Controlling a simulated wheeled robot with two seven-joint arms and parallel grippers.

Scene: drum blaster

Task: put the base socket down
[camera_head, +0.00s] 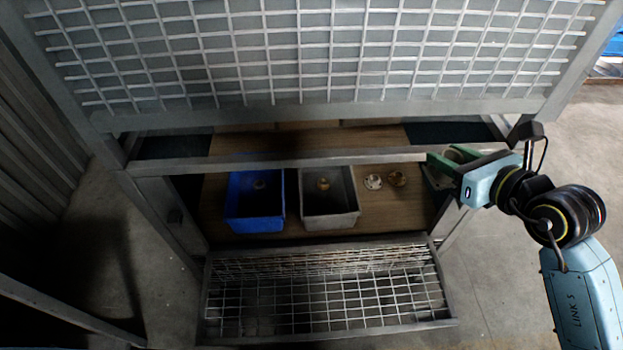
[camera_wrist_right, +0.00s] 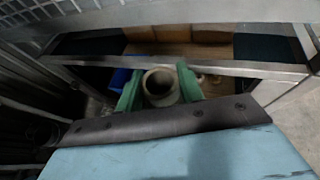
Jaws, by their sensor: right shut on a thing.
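My right gripper (camera_head: 446,163) has green fingers and is at the right end of the frame's front rail, above the shelf's right edge. In the right wrist view its fingers are shut on the base socket (camera_wrist_right: 160,88), a round, hollow, grey-beige piece with its open end facing the camera. In the head view the held socket is hard to make out behind the fingers. My left gripper is in neither view.
On the wooden shelf (camera_head: 408,213) stand a blue bin (camera_head: 254,224) and a grey bin (camera_head: 331,221), each with a small brass-coloured part inside. Two round metal parts (camera_head: 373,181) (camera_head: 397,178) lie right of them. A wire basket (camera_head: 325,309) is in front; a mesh panel (camera_head: 300,55) is above.

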